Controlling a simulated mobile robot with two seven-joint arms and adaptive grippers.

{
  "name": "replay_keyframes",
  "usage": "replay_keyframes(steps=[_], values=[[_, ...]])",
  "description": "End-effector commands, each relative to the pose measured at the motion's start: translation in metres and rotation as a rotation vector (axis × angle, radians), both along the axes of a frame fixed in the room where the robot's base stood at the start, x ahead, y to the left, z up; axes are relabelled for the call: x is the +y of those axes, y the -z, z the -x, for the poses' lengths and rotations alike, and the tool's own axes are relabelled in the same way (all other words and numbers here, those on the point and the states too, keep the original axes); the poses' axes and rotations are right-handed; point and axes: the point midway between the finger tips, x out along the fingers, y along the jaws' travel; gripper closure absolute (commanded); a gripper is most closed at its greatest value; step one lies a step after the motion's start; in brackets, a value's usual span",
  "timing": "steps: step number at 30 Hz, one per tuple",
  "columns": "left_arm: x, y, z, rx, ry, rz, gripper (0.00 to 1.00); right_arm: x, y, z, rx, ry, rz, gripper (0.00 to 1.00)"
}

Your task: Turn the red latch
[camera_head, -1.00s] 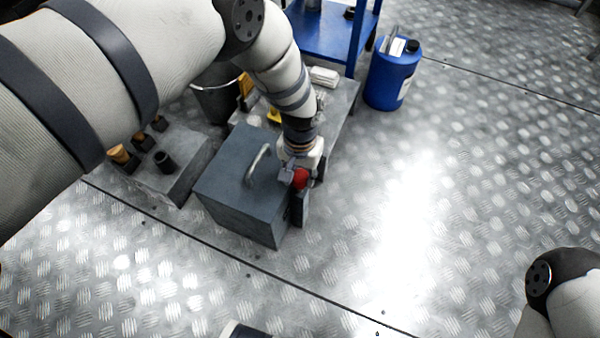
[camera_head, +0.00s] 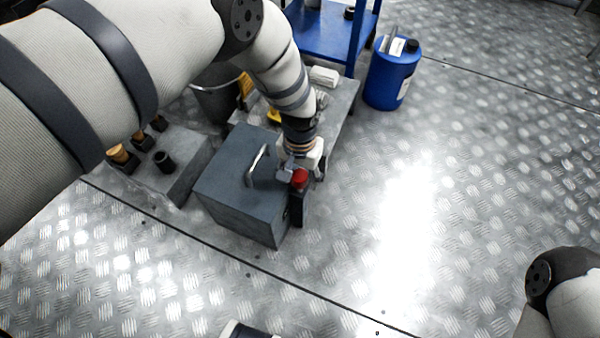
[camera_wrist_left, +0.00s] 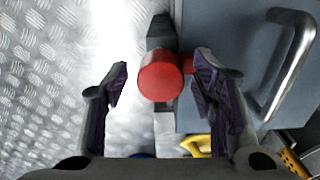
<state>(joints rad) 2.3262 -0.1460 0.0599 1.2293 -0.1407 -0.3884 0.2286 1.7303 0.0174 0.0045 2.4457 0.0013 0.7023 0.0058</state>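The red latch (camera_head: 300,178) sits on the right side of a grey metal box (camera_head: 236,182). In the left wrist view the red latch (camera_wrist_left: 161,77) shows its round red end, with a red part reaching right toward the box. My left gripper (camera_head: 293,172) is at the latch, beside the box. In the left wrist view the left gripper (camera_wrist_left: 160,80) is open, one finger on each side of the latch. The left finger stands clear of it; the right finger is close, and contact there cannot be told. My right gripper is out of view.
A metal handle (camera_head: 257,166) stands up from the box top. A grey block with knobs (camera_head: 178,165) lies to the left. A blue canister (camera_head: 391,75) and a blue shelf (camera_head: 325,38) stand behind. The metal floor (camera_head: 430,200) to the right is clear.

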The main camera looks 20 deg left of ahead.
Motion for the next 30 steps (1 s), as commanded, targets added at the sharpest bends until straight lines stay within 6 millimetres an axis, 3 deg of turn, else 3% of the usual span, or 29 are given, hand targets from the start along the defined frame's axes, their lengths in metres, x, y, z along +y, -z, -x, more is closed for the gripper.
replay_keyframes(steps=[5, 12, 17, 21, 30], values=[[0.000, -0.017, -0.002, -0.003, -0.001, 0.000, 0.47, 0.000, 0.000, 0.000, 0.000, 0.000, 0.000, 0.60], [0.000, -0.082, -0.001, -0.003, 0.001, 0.000, 0.47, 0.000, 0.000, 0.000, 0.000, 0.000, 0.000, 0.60], [0.000, -0.111, -0.001, -0.002, 0.000, 0.000, 0.47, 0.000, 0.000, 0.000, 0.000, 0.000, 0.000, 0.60], [0.000, -0.120, 0.000, -0.001, 0.000, 0.000, 0.47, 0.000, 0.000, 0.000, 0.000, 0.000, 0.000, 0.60], [0.000, -0.120, 0.000, 0.000, 0.000, 0.000, 0.47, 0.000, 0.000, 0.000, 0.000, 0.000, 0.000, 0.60]])
